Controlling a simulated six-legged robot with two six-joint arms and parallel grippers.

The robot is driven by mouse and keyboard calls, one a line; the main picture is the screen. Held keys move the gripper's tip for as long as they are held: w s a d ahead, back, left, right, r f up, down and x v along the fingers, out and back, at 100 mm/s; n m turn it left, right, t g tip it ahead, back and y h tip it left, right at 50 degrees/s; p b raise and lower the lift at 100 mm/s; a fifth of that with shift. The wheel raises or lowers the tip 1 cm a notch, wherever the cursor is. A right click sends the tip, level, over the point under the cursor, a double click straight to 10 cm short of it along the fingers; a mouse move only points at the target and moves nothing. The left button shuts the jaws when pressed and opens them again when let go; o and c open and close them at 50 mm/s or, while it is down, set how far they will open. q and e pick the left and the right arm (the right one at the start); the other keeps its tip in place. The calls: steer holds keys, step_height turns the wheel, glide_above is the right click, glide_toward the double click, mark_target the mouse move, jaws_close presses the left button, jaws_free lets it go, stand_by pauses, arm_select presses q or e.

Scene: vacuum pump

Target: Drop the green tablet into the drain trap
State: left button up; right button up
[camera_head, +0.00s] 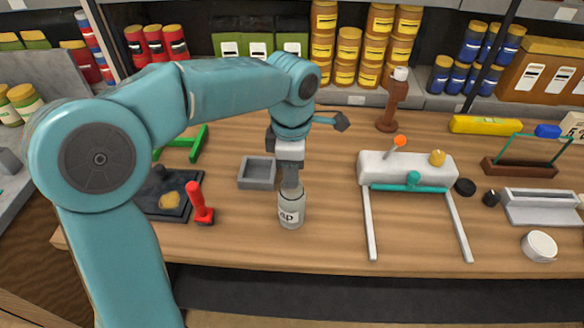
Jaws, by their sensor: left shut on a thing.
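My left gripper (290,184) points straight down at the mouth of a small clear glass jar (291,211). The jar has a white label of which "ap" can be read, so it looks like the drain trap. It stands upright near the front of the wooden bench. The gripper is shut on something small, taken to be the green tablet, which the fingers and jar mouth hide. I cannot tell whether the fingertips are inside the rim or just above it. My right gripper is not in view.
An empty grey tray (257,173) sits left of the jar. A white pump-like unit (408,168) with two long legs stands to the right. The bench (330,232) between jar and unit is clear.

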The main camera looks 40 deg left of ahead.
arm_select(q)
steer(key=shift+f, duration=0.4)
stand_by(0.8)
steer(key=o, duration=1.1)
steer(key=shift+r, duration=0.1)
steer(key=shift+r+p, duration=3.2)
steer(key=shift+r, duration=0.8)
